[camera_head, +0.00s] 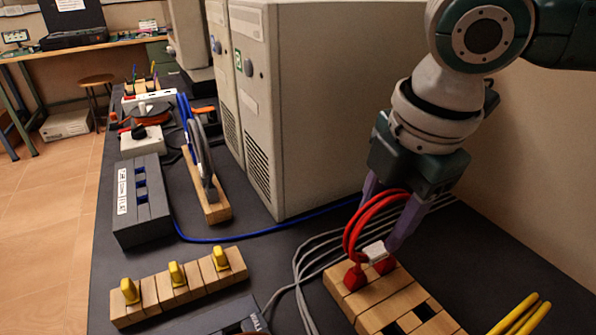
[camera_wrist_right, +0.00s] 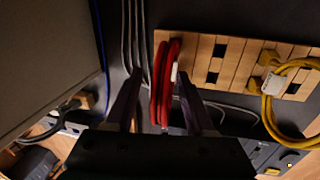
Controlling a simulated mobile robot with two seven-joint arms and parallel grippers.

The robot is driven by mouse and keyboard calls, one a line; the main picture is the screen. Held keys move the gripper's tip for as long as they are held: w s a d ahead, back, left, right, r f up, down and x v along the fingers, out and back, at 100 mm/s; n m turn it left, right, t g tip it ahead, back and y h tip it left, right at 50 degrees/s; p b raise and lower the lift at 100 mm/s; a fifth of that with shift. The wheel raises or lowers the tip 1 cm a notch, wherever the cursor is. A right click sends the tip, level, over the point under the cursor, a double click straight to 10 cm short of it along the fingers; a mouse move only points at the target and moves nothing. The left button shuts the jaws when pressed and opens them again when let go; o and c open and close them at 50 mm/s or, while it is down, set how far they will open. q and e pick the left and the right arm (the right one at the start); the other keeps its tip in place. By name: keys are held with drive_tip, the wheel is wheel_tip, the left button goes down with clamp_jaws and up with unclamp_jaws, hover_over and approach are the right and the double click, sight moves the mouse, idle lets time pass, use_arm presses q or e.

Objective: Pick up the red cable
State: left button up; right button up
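The red cable (camera_head: 352,232) is a doubled loop with a white tag and red plugs, standing in a wooden slotted block (camera_head: 408,297). My right gripper (camera_head: 377,226) reaches down over it from above. In the right wrist view the red cable (camera_wrist_right: 160,85) runs between the two purple fingers of the right gripper (camera_wrist_right: 158,72). The fingers are spread, with a visible gap to the cable on the left side; on the right the gap is narrow. My left gripper is in neither view.
Grey cables (camera_head: 302,262) and a blue cable (camera_head: 255,236) lie beside the block. A yellow cable (camera_wrist_right: 273,115) stands at its other end. Beige computer cases (camera_head: 310,100) rise behind. A wooden block with yellow plugs (camera_head: 178,285) and a dark grey block (camera_head: 140,205) stand left.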

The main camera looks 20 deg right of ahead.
clamp_jaws()
drive_tip(key=shift+r, duration=0.15)
idle(0.5)
